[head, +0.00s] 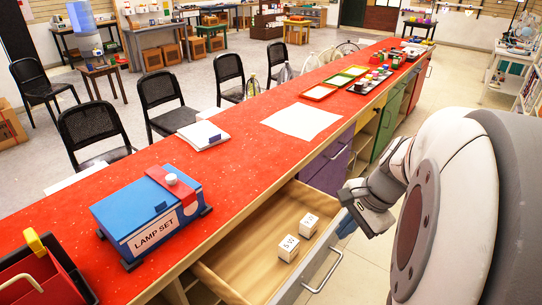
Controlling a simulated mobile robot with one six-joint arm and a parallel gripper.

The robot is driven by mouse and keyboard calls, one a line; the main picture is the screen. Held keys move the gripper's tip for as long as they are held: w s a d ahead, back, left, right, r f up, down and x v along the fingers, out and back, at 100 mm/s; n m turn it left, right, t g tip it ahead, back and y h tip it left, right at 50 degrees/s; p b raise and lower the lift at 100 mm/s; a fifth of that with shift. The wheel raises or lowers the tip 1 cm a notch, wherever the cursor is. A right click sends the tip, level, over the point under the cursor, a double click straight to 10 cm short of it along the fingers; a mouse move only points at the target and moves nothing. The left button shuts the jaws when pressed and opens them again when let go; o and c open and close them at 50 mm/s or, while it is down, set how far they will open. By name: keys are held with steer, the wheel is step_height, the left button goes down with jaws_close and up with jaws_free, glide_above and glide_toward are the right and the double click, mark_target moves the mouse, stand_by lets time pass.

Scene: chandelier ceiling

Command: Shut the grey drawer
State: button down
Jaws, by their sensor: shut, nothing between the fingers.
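The grey drawer (322,270) stands pulled out from the red-topped counter in the lower middle of the head view. Its wooden inside shows, with two white lettered blocks (288,247) lying in it. A silver bar handle (323,272) is on its front. My gripper (345,226) is shut and empty, near the far right corner of the drawer. I cannot tell whether it touches the drawer. My arm covers part of the counter front behind it.
On the red counter (240,160) are a blue "LAMP SET" box (147,215), a red toolbox (40,280), paper (301,121) and coloured trays (344,79). A closed purple drawer (326,168) is beyond the open one. Black chairs line the far side.

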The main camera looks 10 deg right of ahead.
steer(key=s+d+f+m+t+y+b, duration=0.2)
steer(key=d+f+m+t+b, duration=0.2)
steer(key=d+f+m+b, duration=1)
steer(key=w+d+x, duration=0.1)
steer(key=x, duration=1.3)
steer(key=shift+n, duration=0.4)
steer(key=shift+a, duration=0.25)
